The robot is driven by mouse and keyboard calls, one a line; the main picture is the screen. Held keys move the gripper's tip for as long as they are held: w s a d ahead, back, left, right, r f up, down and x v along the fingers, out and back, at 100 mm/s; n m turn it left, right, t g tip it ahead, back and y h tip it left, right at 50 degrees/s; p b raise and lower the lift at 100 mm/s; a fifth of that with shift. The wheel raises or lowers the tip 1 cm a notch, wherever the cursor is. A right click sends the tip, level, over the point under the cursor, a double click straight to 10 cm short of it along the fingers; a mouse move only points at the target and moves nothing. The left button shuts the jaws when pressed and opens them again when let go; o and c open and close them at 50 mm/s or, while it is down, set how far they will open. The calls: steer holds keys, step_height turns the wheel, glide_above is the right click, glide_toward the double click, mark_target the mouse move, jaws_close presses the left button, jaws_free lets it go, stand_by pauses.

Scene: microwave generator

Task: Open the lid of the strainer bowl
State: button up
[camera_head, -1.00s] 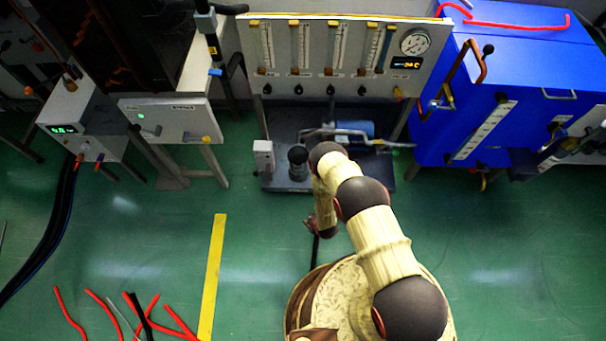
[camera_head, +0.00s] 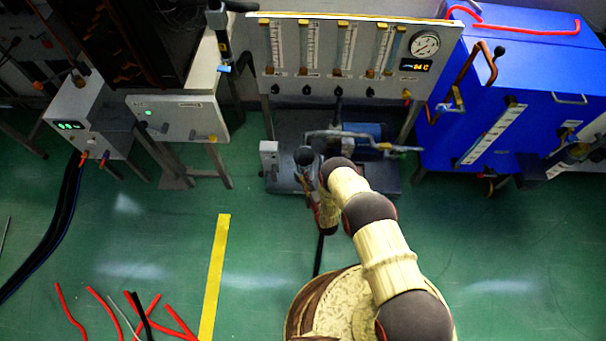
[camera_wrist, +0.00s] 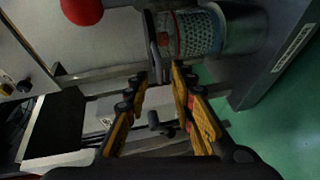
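The strainer bowl shows in the wrist view as a clear cylinder with a perforated metal basket (camera_wrist: 198,33) inside. A dark bar-like part (camera_wrist: 154,47) at its left end looks like the lid or its handle; I cannot tell which. In the head view a small dark round-topped unit (camera_head: 304,156) on the low skid seems to be the strainer. My gripper (camera_wrist: 157,80) is open and empty, its two yellow-padded fingers apart and pointing toward the dark bar. It appears just short of the bar. In the head view my gripper (camera_head: 308,186) is small and partly hidden beside the arm.
A grey skid (camera_head: 385,181) carries a blue motor (camera_head: 362,134) and piping. A gauge panel (camera_head: 340,55) stands behind it, and a blue cabinet (camera_head: 530,90) stands right. A red knob (camera_wrist: 82,9) shows in the wrist view.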

mark_target(304, 160)
steer(key=shift+b+x, duration=0.5)
steer(key=shift+x, duration=1.2)
steer(key=shift+c, duration=0.5)
steer(key=c, duration=0.5)
jaws_close()
steer(key=shift+s+f, duration=0.15)
